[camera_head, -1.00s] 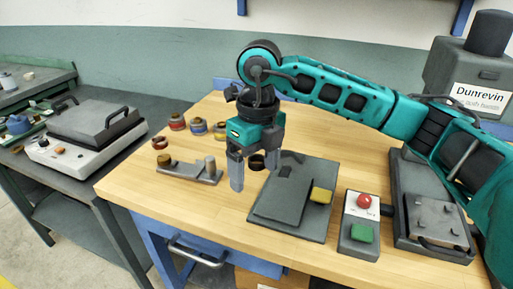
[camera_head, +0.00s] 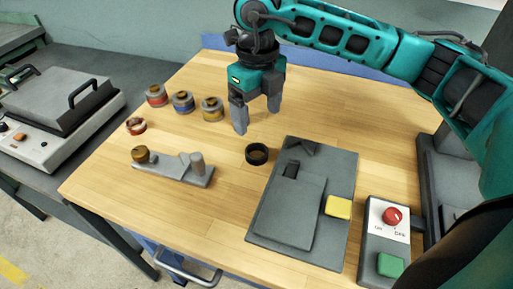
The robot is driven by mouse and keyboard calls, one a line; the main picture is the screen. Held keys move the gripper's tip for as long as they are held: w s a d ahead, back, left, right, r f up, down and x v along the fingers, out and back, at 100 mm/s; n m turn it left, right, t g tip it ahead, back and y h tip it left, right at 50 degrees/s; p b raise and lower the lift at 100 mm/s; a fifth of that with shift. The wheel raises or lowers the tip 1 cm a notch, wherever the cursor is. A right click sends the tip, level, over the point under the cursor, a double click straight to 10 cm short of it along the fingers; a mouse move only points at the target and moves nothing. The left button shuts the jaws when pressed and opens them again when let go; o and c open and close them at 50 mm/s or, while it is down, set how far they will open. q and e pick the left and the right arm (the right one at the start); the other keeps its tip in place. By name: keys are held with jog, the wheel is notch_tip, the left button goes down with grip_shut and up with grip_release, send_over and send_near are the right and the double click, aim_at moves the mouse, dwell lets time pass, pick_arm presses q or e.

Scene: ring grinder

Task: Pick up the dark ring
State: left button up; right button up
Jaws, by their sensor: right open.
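The dark ring (camera_head: 257,153) lies on the wooden tabletop, left of the grey plate fixture and right of the small grey bracket. It is fully in view. My right gripper (camera_head: 256,118) points down just behind the ring, with its two fingers spread and nothing between them. It is apart from the ring. My left gripper is not in view.
The grey plate fixture (camera_head: 270,240) has a yellow block (camera_head: 339,206). A control box (camera_head: 388,236) with red and green buttons stands at right. A bracket (camera_head: 170,170) with a knob and post, several colour-banded pieces (camera_head: 182,101) and a reddish ring (camera_head: 136,126) are at left.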

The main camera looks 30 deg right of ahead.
send_over(256, 145)
jog(key=s, duration=0.2)
jog(key=f, duration=0.4)
jog(key=shift+w+a, duration=0.1)
jog(key=shift+a, duration=0.2)
notch_tip(256, 145, down, 6)
jog(key=shift+a+r+p, duration=0.1)
jog(key=shift+p, duration=0.2)
jog(key=shift+c, duration=1.3)
jog(key=c, duration=0.9)
jog(key=shift+c, duration=0.2)
jog(key=shift+r, duration=0.1)
jog(key=shift+r, duration=0.1)
